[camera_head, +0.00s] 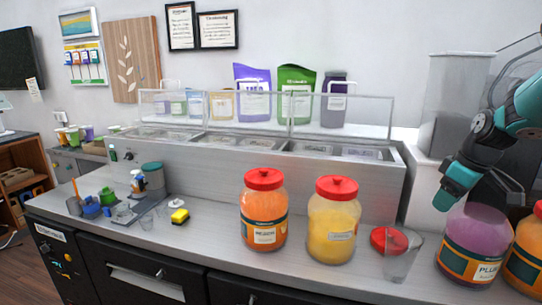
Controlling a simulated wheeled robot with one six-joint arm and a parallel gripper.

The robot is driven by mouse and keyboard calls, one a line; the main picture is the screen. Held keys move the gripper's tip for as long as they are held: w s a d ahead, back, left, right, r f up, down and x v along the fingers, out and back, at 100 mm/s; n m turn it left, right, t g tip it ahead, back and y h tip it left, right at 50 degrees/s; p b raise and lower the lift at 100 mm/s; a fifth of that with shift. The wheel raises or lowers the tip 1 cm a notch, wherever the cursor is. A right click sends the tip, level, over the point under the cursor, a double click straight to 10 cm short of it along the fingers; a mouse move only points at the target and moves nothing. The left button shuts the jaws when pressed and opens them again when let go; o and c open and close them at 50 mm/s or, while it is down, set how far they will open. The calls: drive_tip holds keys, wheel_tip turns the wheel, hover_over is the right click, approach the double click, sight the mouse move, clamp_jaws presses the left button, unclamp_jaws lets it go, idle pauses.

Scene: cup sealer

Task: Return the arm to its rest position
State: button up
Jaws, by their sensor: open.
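My arm (477,150), dark with teal segments, bends in from the right edge. Its lower teal segment (457,183) hangs above and slightly left of the purple jar (472,243). No fingers of my gripper can be made out, and nothing shows it holding anything. The purple jar stands on the counter, and no red lid shows on it. A red lid (388,240) lies on the counter to its left, partly behind a clear cup (401,262).
An orange jar (263,215) and a yellow jar (333,225), both red-lidded, stand mid-counter. Another orange jar (526,258) is at the right edge. A steel topping station (270,168) runs behind them. Bare counter (215,235) lies between.

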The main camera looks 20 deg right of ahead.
drive_tip(key=s+a+f+n+y+b, duration=0.15)
drive_tip(key=a+b, duration=0.25)
drive_tip(key=a, duration=1.7)
drive_tip(key=s+a+f+g+b, duration=0.1)
drive_tip(key=s+a+f+b, duration=0.1)
drive_tip(key=s+a, duration=0.6)
drive_tip(key=s+a+f+n+g+y+b, duration=0.1)
drive_tip(key=s+a+f+g+b, duration=0.1)
drive_tip(key=s+a, duration=0.6)
drive_tip(key=shift+s+a+f+b, duration=0.35)
drive_tip(key=shift+a+b, duration=0.1)
drive_tip(key=shift+a, duration=0.2)
drive_tip(key=shift+n, duration=0.25)
drive_tip(key=shift+c, duration=1.3)
drive_tip(key=shift+d, duration=0.15)
